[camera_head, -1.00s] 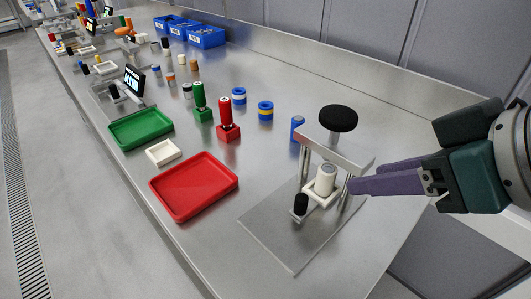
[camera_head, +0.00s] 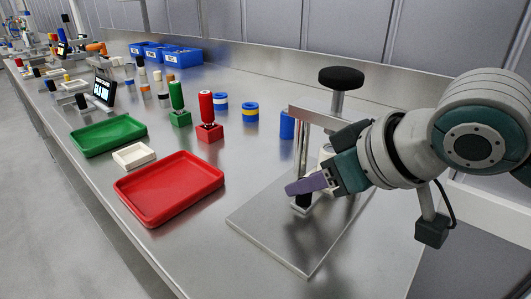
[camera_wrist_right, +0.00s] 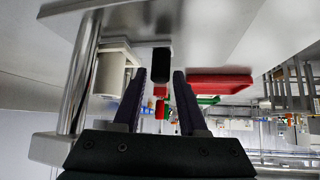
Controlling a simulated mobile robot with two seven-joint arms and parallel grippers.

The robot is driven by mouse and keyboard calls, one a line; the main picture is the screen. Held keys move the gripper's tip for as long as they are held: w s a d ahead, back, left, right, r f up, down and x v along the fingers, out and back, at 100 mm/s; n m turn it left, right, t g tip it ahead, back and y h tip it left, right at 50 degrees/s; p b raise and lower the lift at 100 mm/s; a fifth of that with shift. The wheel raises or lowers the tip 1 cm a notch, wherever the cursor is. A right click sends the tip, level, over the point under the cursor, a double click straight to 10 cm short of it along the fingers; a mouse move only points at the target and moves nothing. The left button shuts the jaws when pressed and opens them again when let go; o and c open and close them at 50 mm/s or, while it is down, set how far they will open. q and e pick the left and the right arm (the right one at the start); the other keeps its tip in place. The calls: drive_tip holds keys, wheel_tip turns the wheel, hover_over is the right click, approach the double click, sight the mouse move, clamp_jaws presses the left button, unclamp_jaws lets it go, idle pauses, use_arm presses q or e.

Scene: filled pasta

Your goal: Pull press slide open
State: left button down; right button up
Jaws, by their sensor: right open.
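The press stands on a grey base plate (camera_head: 283,240), with a round black knob (camera_head: 341,77) on top and metal posts. Its white slide holds a pale cylinder (camera_head: 326,152), partly hidden by my right gripper. The slide's black handle (camera_head: 301,208) shows just under my right fingertips (camera_head: 299,187) in the head view. In the wrist view, the handle (camera_wrist_right: 162,60) lies ahead, in line with the gap between my open right fingers (camera_wrist_right: 160,77). Contact cannot be told. The white slide block (camera_wrist_right: 113,70) is left of the fingers there. My left gripper is out of view.
A red tray (camera_head: 170,188), a white tray (camera_head: 134,155) and a green tray (camera_head: 107,135) lie left of the press. The table front of the press is clear.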

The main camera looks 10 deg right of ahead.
drive_tip(key=shift+x, duration=0.95)
drive_tip(key=shift+c, duration=0.3)
clamp_jaws()
idle(0.5)
